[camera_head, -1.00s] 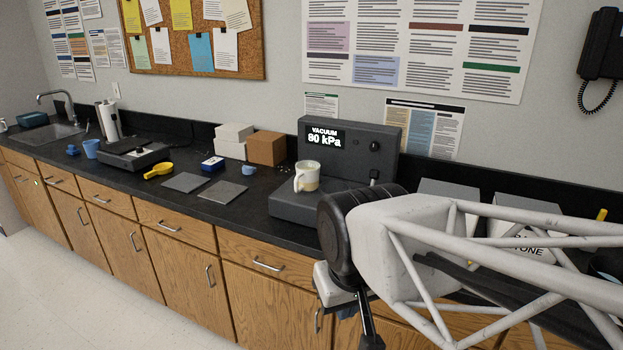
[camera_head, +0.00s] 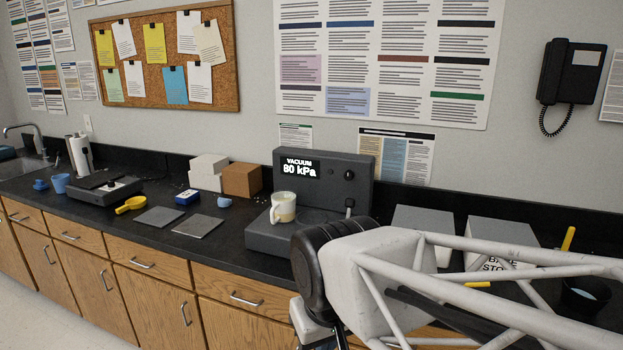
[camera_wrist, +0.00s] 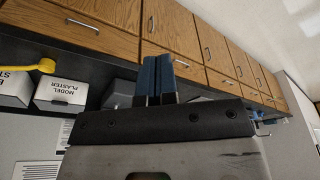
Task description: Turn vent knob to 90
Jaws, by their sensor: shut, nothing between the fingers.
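The dark grey vacuum machine (camera_head: 362,165) stands on the counter in the head view, and its display reads "VACUUM 80 kPa". A small round black knob (camera_head: 350,174) is on its upright panel, right of the display. A lever with a pale end (camera_head: 349,204) rises below it; I cannot tell which of them is the vent knob. A white mug (camera_head: 283,207) with tan content stands on the machine's base. My gripper (camera_wrist: 158,62) shows in the wrist view with its blue fingers together and empty, apart from the machine. My arm hides the machine's lower right in the head view.
A "MODEL PLASTER" box (camera_wrist: 61,93) and a yellow-handled thing (camera_wrist: 42,66) show in the wrist view. Grey plates (camera_head: 197,227), a yellow scoop (camera_head: 130,204) and a brown box (camera_head: 241,180) lie left of the machine. The counter's front edge is close to my arm.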

